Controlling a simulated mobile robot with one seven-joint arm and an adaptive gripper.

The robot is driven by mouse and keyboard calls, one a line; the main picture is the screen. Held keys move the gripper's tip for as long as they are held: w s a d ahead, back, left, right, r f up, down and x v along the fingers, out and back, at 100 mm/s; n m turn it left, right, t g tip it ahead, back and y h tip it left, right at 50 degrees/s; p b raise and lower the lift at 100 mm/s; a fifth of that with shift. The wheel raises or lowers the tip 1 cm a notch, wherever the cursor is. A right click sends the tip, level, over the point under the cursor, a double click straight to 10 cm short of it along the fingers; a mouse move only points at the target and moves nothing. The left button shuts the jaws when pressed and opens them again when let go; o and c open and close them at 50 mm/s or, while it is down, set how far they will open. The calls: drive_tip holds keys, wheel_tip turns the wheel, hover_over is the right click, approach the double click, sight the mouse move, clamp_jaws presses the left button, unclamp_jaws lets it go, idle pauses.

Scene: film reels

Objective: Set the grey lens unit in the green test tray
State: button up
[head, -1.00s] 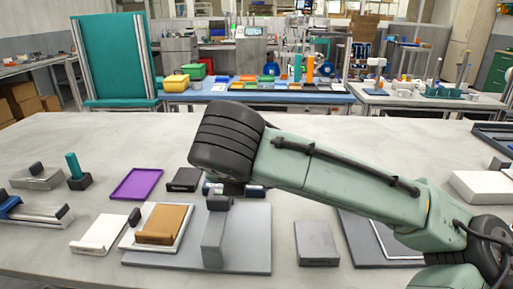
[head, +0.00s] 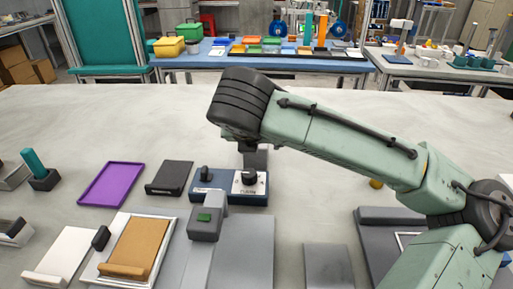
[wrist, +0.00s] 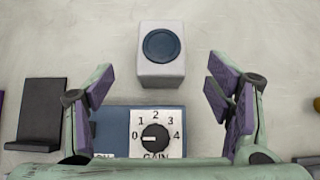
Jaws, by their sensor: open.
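A light grey block with a round dark blue lens on top, apparently the grey lens unit (wrist: 160,65), stands on the table in the wrist view. In the head view it is mostly hidden behind my wrist; a grey piece (head: 262,158) shows there. My gripper (wrist: 160,88) is open and empty, its purple-padded fingers spread to the left and right of the block's near side. I cannot tell whether they are level with it. No green test tray is clearly visible on the near table.
A blue control box (head: 233,185) with a gain dial lies just in front of the block. A grey device (head: 205,222) with a green screen stands nearer. A purple tray (head: 111,184) and dark stand (head: 169,178) lie left. The table behind is clear.

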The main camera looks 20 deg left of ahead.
drive_tip(key=shift+w+r+p+x, duration=0.1)
drive_tip(key=shift+p+x, duration=0.15)
drive_tip(key=shift+x, duration=1.3)
drive_tip(key=shift+w+r+p+x, duration=0.1)
drive_tip(key=shift+p+x, duration=0.15)
drive_tip(key=shift+x, duration=1.3)
drive_tip(key=shift+c, duration=0.4)
drive_tip(key=c, duration=1.6)
drive_tip(key=shift+r, duration=0.1)
clamp_jaws()
drive_tip(key=shift+r, duration=0.15)
